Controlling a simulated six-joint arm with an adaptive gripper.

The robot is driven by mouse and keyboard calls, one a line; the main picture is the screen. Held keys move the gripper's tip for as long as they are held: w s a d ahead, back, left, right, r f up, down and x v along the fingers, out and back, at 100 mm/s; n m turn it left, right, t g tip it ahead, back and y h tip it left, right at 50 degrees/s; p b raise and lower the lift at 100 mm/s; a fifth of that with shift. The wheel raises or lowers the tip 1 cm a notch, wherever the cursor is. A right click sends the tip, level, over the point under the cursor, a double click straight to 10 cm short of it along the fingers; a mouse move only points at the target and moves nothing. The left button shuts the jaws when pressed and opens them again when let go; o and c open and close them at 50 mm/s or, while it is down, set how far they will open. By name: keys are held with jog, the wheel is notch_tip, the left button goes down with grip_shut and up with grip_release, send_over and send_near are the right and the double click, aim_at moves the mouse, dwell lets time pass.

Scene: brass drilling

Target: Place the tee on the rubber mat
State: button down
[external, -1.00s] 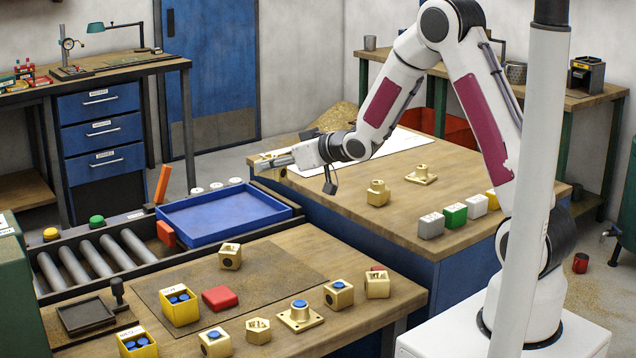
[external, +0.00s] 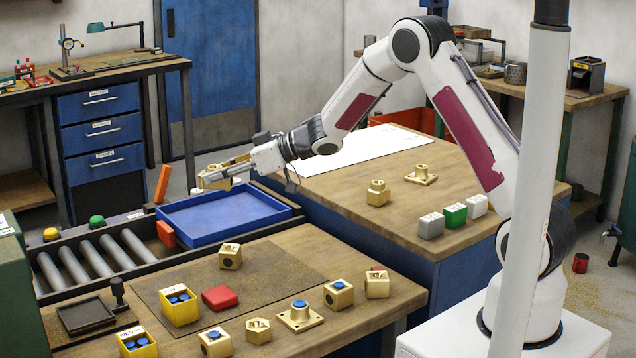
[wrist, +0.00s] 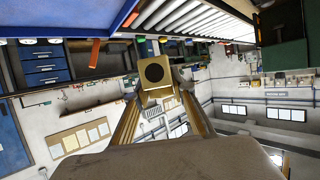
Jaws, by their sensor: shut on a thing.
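My gripper (external: 208,178) is shut on a brass fitting, which looks like the tee (wrist: 154,73). A round dark opening in its face shows in the wrist view between my fingertips (wrist: 156,92). In the external view my gripper holds it in the air above the far side of the blue tray; its full shape is hard to make out there. The dark rubber mat (external: 270,278) lies flat on the front bench. A brass fitting (external: 230,256) with a hole stands on the mat's back part, and a red block (external: 220,298) lies on it.
The blue tray (external: 225,214) sits beside the rollers (external: 95,255). The mat's middle is clear. An orange upright piece (external: 162,184) stands left of the tray.

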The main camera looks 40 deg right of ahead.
jog(key=s+a+f+n+g+y, duration=0.25)
jog(key=a+n+g, duration=0.25)
jog(key=a, duration=0.3)
jog(key=n+g+y, duration=0.2)
jog(key=n+g, duration=0.2)
jog(key=g, duration=0.1)
send_over(202, 282)
jog(key=shift+f, duration=2.25)
jog(key=shift+f, duration=3.1)
jog(key=shift+f, duration=1.85)
jog(key=shift+f, duration=0.2)
